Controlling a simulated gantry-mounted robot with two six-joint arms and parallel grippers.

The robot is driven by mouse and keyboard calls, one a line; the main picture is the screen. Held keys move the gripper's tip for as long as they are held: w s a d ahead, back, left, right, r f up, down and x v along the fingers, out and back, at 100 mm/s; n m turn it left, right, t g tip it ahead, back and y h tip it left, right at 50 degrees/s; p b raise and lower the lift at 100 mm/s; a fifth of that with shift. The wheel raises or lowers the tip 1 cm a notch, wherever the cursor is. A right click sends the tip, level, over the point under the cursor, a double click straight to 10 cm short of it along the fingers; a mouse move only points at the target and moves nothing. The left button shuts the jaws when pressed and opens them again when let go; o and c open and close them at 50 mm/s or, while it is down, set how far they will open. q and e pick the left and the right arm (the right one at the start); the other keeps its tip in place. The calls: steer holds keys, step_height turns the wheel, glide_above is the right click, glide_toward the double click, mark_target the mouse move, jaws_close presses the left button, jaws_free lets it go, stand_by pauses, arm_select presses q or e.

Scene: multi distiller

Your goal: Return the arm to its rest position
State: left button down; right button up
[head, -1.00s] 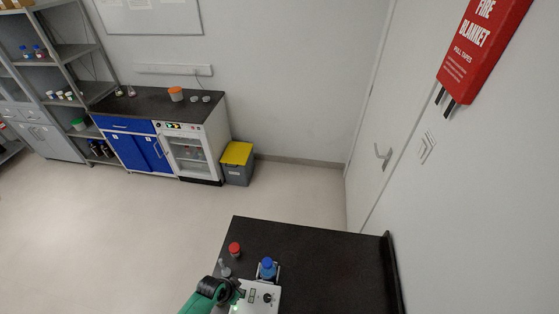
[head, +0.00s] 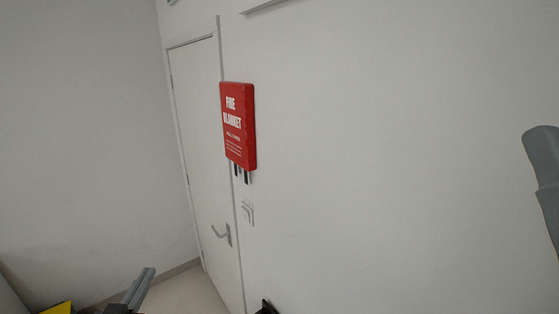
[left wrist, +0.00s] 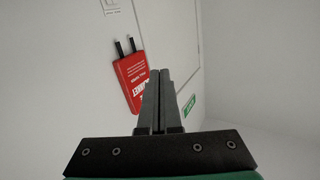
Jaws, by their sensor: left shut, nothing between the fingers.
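My left gripper (head: 140,288) shows at the bottom left of the head view, its grey fingers pointing up and to the right. In the left wrist view the gripper (left wrist: 158,88) is shut, its two fingers side by side with nothing between them. It is in free air with the wall and door beyond it. A grey part at the right edge of the head view is cut off, and I cannot make out a right gripper's fingers there.
A red fire blanket case (head: 238,125) hangs on the white wall, right of a closed door (head: 200,150) with a lever handle (head: 222,235). A yellow lid (head: 58,308) shows at the bottom left. A green sign (left wrist: 189,106) shows in the left wrist view.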

arm_select(q)
steer(key=s+d+r+t+h, duration=0.1)
steer(key=s+d+r+t, duration=0.15)
steer(key=r, duration=0.55)
steer(key=s+d+r+t, duration=0.1)
steer(key=d+r+t, duration=0.15)
steer(key=r, duration=0.45)
steer(key=s+d+r+t+h, duration=0.1)
steer(key=s+d+r+t, duration=0.1)
steer(key=s+r, duration=0.4)
steer(key=s+d+r+m+t+h, duration=0.1)
steer(key=s+d+r+t+h, duration=0.1)
steer(key=s+r, duration=0.5)
step_height(320, 180, up, 6)
steer(key=shift+s+d+t, duration=0.3)
steer(key=shift+d+t, duration=0.3)
steer(key=shift+d, duration=0.45)
